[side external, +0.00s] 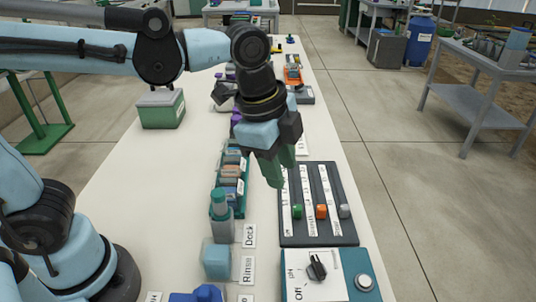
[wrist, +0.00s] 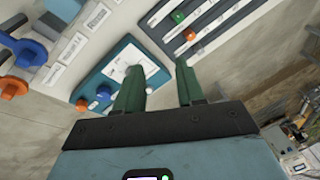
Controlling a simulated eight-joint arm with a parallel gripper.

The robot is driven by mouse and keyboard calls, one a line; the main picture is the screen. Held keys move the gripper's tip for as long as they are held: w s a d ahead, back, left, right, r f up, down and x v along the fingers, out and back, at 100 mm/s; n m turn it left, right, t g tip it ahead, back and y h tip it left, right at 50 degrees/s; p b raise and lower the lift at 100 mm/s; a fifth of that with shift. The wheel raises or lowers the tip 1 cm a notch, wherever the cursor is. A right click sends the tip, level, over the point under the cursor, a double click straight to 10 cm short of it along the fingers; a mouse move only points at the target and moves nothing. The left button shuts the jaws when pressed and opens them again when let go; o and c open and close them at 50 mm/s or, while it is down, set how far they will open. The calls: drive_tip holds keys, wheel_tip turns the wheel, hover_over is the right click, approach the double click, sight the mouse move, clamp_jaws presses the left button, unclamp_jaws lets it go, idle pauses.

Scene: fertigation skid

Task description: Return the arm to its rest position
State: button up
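My gripper (side external: 279,170) hangs from my arm above the bench, with its two green fingers pointing down. It is just left of and above the upper part of the dark slider panel (side external: 283,230). In the wrist view the gripper (wrist: 158,66) has its fingers apart with nothing held between them. The wrist view also shows the slider panel (wrist: 213,27) ahead and a teal-edged switch panel (wrist: 150,53) behind the fingers. My arm reaches out over the bench from the left.
A rack of small items (side external: 243,166) lies left of my fingers. A grey side table (side external: 470,68) stands right.

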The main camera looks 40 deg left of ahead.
drive_tip(key=s+a+f+n+t, duration=0.1)
drive_tip(key=a+f+n+t, duration=0.1)
drive_tip(key=a+n, duration=0.5)
drive_tip(key=s+a+f+n+t+y, duration=0.1)
drive_tip(key=a+n+t, duration=0.1)
drive_tip(key=a+n, duration=0.5)
drive_tip(key=shift+s+a+f+n+t, duration=0.3)
drive_tip(key=shift+s+a+f+n, duration=0.1)
drive_tip(key=shift+a, duration=0.05)
